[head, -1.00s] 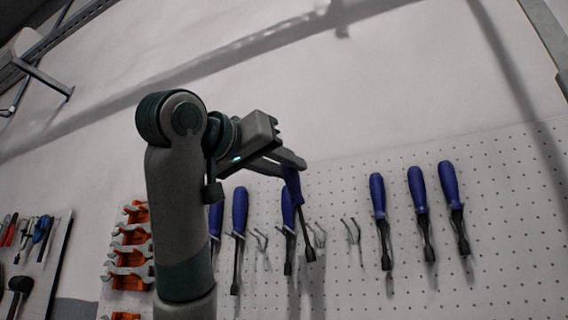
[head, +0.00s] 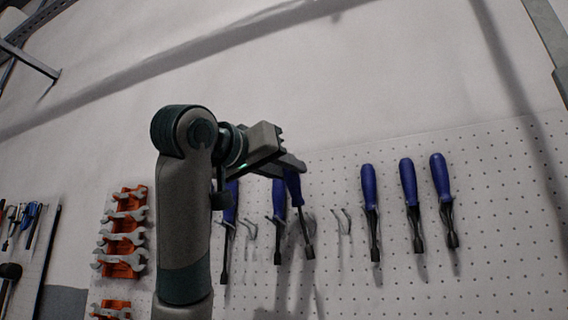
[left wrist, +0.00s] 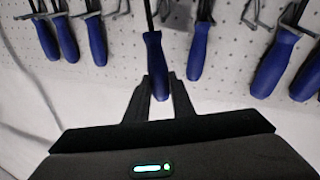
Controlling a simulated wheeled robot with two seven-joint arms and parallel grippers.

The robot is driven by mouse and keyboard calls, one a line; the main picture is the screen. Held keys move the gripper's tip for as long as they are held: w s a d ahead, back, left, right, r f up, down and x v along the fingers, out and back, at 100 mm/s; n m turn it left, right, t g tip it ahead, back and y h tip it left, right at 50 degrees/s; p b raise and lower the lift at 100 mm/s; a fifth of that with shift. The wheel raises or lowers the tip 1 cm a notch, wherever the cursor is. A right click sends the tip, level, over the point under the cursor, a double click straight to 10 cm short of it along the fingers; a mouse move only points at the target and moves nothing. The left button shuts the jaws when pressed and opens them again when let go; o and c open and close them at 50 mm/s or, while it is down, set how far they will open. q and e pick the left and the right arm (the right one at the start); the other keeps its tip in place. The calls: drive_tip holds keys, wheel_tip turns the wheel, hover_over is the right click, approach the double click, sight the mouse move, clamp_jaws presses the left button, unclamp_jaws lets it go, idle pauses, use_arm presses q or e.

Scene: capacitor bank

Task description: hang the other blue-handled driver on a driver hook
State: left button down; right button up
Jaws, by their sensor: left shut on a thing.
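My left gripper (head: 291,168) is shut on the handle of a blue-handled driver (head: 293,184), held in front of the pegboard with its dark shaft pointing down. In the left wrist view, the fingers (left wrist: 158,98) close around the held driver's handle (left wrist: 157,72). The shaft end overlaps an empty double-pronged hook (head: 310,222) in the head view; I cannot tell whether they touch. Other empty hooks are to its left (head: 249,230) and right (head: 343,222). A hanging driver (head: 279,195) is just left of the held one. My right gripper is not in view.
Three drivers (head: 409,182) hang to the right, and another (head: 231,208) hangs left, partly behind my arm. Orange holders with wrenches (head: 124,232) are at the left of the pegboard (head: 500,200). The wall above is bare.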

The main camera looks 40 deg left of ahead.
use_arm(q)
drive_tip(key=shift+w+a+f+p, duration=0.1)
drive_tip(key=shift+w+a+p, duration=0.1)
drive_tip(key=shift+w, duration=0.35)
drive_tip(key=shift+w+a+p, duration=0.1)
drive_tip(key=shift+w+p, duration=0.1)
drive_tip(key=shift+w, duration=0.3)
drive_tip(key=shift+w+a, duration=0.15)
drive_tip(key=shift+w, duration=0.45)
drive_tip(key=shift+w+f+p, duration=0.1)
drive_tip(key=shift+w+p, duration=0.1)
drive_tip(key=shift+p, duration=0.1)
drive_tip(key=shift+w+a+f, duration=0.15)
drive_tip(key=shift+w+f, duration=0.1)
drive_tip(key=shift+w, duration=0.2)
drive_tip(key=shift+f+b, duration=0.1)
drive_tip(key=shift+b, duration=0.3)
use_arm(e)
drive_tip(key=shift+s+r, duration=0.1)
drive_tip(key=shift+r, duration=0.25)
